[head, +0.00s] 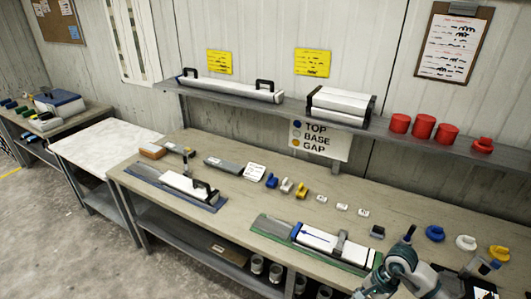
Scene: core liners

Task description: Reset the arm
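A grey jointed arm of mine (398,272), which looks like my right one, comes in from the bottom edge at the lower right, over the front of the bench. Dark parts lie to its right near the bottom edge; I cannot make out fingertips or whether a gripper is open or shut. My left arm and gripper do not show. A white core liner (318,238) with a blue arrow lies on a green mat (268,224) left of the arm, with a grey clamp across it. Another white liner (184,184) with a black handle lies on a blue mat (143,178).
The long bench (400,203) carries small blue, white and yellow caps (435,233). A dark blue-topped upright piece (409,233) stands close to my arm. A shelf (405,133) behind holds liners and red caps (423,126). A white-topped table (98,145) is left.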

